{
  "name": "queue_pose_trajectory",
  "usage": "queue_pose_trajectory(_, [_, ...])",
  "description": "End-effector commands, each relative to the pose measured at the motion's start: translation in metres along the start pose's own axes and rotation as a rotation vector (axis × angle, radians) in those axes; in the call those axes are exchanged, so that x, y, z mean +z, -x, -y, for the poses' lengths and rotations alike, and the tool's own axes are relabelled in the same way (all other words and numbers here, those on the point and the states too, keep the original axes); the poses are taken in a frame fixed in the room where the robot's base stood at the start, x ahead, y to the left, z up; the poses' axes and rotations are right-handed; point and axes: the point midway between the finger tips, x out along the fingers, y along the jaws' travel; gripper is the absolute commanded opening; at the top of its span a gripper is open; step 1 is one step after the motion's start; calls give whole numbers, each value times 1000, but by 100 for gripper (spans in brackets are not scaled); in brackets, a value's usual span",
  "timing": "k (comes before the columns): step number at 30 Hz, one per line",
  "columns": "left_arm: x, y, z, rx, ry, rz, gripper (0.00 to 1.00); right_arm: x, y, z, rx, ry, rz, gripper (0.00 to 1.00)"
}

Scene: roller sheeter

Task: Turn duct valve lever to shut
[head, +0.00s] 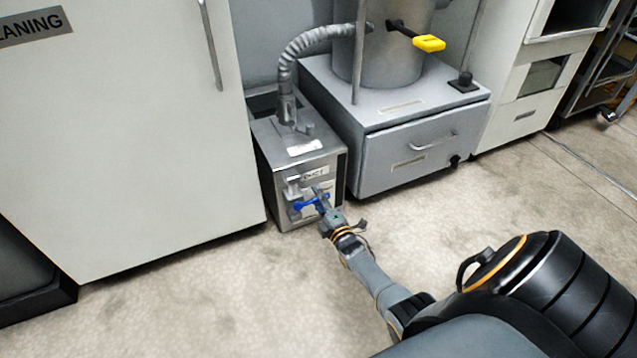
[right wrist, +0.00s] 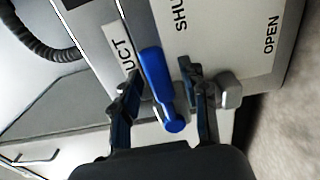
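The duct valve lever (head: 299,206) is blue and sits on the front of a small metal box (head: 295,165) on the floor. In the right wrist view the lever (right wrist: 155,80) lies between the two fingers of my right gripper (right wrist: 160,82). The fingers are apart, with a narrow gap visible on the lever's right side; contact on the left is unclear. A partly hidden "DUCT" label (right wrist: 123,50), "SHUT" label (right wrist: 181,14) and "OPEN" label (right wrist: 271,35) show on the panel. In the head view my right gripper (head: 322,202) reaches the box front. My left gripper is not in view.
A grey ribbed hose (head: 305,45) rises from the box to a cylinder (head: 392,45) with a yellow handle (head: 429,43). A grey cabinet with a drawer (head: 408,150) stands right of the box, a tall white cabinet (head: 120,120) left. The floor (head: 540,190) in front is clear.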

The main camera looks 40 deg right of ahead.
Motion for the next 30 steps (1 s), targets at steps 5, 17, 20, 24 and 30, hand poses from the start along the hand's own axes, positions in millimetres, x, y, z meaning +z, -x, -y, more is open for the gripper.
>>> queue_pose_trajectory(5, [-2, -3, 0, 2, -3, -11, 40, 0, 4, 1, -1, -1, 0, 44])
queue_pose_trajectory(17, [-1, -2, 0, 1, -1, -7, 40, 0, 68, 2, -3, -2, 0, 44])
queue_pose_trajectory(20, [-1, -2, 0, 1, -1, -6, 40, 0, 87, 1, -3, 0, 0, 44])
queue_pose_trajectory(24, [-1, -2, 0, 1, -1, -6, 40, 0, 108, 1, -1, 0, 0, 44])
queue_pose_trajectory(30, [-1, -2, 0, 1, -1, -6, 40, 0, 119, 0, 1, 0, 0, 44])
